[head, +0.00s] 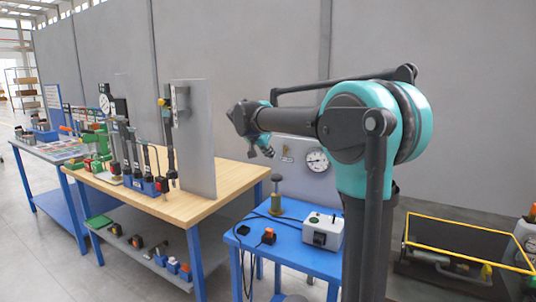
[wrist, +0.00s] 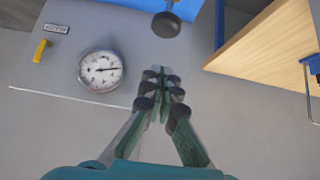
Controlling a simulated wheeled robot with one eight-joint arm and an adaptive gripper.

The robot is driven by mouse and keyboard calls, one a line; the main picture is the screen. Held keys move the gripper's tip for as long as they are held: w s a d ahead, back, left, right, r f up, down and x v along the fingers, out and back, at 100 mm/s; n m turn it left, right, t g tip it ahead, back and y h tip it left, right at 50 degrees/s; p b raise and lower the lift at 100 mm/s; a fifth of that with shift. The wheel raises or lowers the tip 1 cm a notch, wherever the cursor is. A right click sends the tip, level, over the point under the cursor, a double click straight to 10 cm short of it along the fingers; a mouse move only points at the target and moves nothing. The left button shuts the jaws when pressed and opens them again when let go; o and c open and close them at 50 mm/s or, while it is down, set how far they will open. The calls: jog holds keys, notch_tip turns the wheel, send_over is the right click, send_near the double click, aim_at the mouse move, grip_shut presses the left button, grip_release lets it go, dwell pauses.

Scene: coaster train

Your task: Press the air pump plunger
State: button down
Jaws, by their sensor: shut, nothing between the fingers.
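The air pump plunger (head: 276,188) is a dark round knob on a brass-coloured stem. It stands upright on the blue table. In the wrist view its dark round knob (wrist: 166,24) shows at the top edge, ahead of my fingertips and apart from them. My gripper (head: 266,151) is in the air above the blue table, higher than the plunger and a little to its left in the head view. In the wrist view the fingers of my gripper (wrist: 160,75) come together at the tips, with nothing between them.
A grey panel with a round gauge (head: 317,160) stands behind the blue table (head: 285,257). A white box (head: 322,230) and a small orange-topped switch (head: 269,236) with cables share the tabletop. A wooden workbench (head: 215,202) with an upright grey plate (head: 195,140) is to the left.

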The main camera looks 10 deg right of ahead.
aim_at(274, 177)
jog(key=x, duration=0.5)
jog(key=shift+w+d+f, duration=0.1)
jog(key=shift+w+d, duration=0.05)
notch_tip(274, 177, down, 3)
jog(key=shift+w+f, duration=0.1)
jog(key=shift+f, duration=0.5)
